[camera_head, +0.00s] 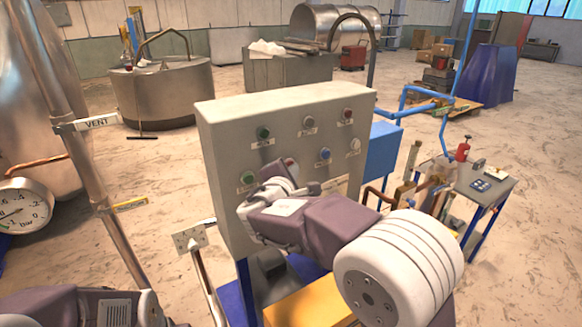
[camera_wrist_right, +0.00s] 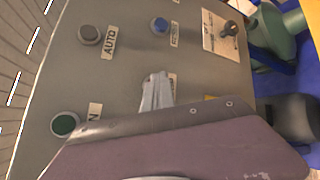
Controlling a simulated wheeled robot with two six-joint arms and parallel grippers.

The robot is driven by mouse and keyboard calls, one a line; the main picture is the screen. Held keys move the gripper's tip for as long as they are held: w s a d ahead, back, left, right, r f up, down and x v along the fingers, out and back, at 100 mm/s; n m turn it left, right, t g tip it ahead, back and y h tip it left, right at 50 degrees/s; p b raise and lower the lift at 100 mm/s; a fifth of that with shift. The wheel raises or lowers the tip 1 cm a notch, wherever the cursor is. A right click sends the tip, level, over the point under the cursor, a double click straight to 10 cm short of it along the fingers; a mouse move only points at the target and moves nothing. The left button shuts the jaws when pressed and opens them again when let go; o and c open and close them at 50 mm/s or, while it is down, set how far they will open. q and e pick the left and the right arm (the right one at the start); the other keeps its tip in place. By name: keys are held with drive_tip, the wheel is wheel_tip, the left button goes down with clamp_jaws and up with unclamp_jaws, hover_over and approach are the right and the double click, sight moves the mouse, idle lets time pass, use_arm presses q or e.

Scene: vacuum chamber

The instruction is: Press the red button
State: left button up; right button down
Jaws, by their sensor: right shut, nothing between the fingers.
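A grey control panel (camera_head: 225,150) stands upright in the middle of the head view. A red button (camera_head: 290,162) in its lower row shows just past my right gripper (camera_head: 283,172) and is partly covered by it. Another red button (camera_head: 347,113) is in the upper right of the panel, clear of the gripper. In the right wrist view, my right gripper (camera_wrist_right: 157,80) is shut and empty, its fingers pointing at the panel face. No red button shows there; the fingers hide that part. I cannot tell whether they touch. My left arm shows at bottom left, its fingertips unseen.
Beside the fingers are a blue button (camera_wrist_right: 160,25), a grey button (camera_wrist_right: 88,35) and a green button (camera_wrist_right: 65,125). A vertical pipe and a pressure gauge (camera_head: 22,208) are at left. A small table (camera_head: 505,185) stands at right.

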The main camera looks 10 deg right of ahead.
drive_tip(key=shift+s, duration=0.1)
drive_tip(key=shift+s+d+b, duration=0.3)
drive_tip(key=shift+s+b, duration=0.3)
drive_tip(key=shift+s, duration=0.1)
drive_tip(key=shift+s+d+b, duration=0.3)
drive_tip(key=shift+s+b, duration=0.1)
drive_tip(key=shift+s, duration=0.35)
drive_tip(key=shift+s+d+b, duration=0.25)
drive_tip(key=shift+s+b, duration=0.2)
drive_tip(key=shift+s, duration=0.35)
drive_tip(key=shift+s+d+b, duration=0.3)
drive_tip(key=shift+s+b, duration=0.1)
drive_tip(key=shift+s, duration=0.35)
drive_tip(key=shift+d, duration=0.1)
